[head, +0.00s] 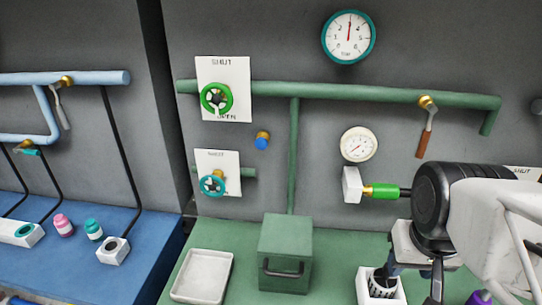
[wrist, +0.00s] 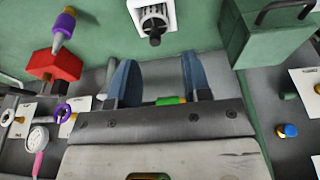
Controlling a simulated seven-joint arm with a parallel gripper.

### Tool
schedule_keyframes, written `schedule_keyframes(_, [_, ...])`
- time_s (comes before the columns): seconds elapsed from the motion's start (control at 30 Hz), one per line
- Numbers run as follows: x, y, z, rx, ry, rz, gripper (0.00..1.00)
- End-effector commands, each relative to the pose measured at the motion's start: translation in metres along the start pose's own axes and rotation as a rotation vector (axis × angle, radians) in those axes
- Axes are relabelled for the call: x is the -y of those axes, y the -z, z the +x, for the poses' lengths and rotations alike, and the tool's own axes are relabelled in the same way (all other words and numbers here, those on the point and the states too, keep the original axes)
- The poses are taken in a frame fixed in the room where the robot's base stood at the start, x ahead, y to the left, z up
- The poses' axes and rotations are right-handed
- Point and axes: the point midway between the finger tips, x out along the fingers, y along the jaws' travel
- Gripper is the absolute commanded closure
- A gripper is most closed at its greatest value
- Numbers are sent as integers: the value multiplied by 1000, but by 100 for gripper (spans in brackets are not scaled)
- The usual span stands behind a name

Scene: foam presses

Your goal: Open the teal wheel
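The teal wheel (head: 212,185) is a small handwheel low on the grey wall at the left of the green station, in the head view. It sits in front of a white card (head: 230,159) that reads SHUT at its top; the card's lower part is partly hidden by the wheel. My gripper (head: 410,280) is far to the right of it, low over the green bench. In the wrist view my gripper (wrist: 158,60) has its two blue fingers wide apart with nothing held between them. The teal wheel does not show in the wrist view.
A green wheel (head: 216,98) on a SHUT/OPEN card is above the teal one. A blue-tipped brass knob (head: 263,140) is to its right. A green box (head: 285,255) with a handle and a white tray (head: 203,276) stand on the bench below. A wooden-handled lever (head: 426,130) hangs from the green pipe.

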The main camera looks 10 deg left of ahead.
Motion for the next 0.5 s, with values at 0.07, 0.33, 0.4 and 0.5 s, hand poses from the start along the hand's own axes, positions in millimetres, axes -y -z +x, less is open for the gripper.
schedule_keyframes(0.07, [1, 2, 0, -1, 0, -1, 43])
schedule_keyframes(0.33, [19, 29, -1, -15, 4, 0, 2])
schedule_keyframes(0.4, [28, 41, -2, -23, 6, 1, 0])
schedule_keyframes(0.5, [44, 60, -2, -33, 11, 5, 0])
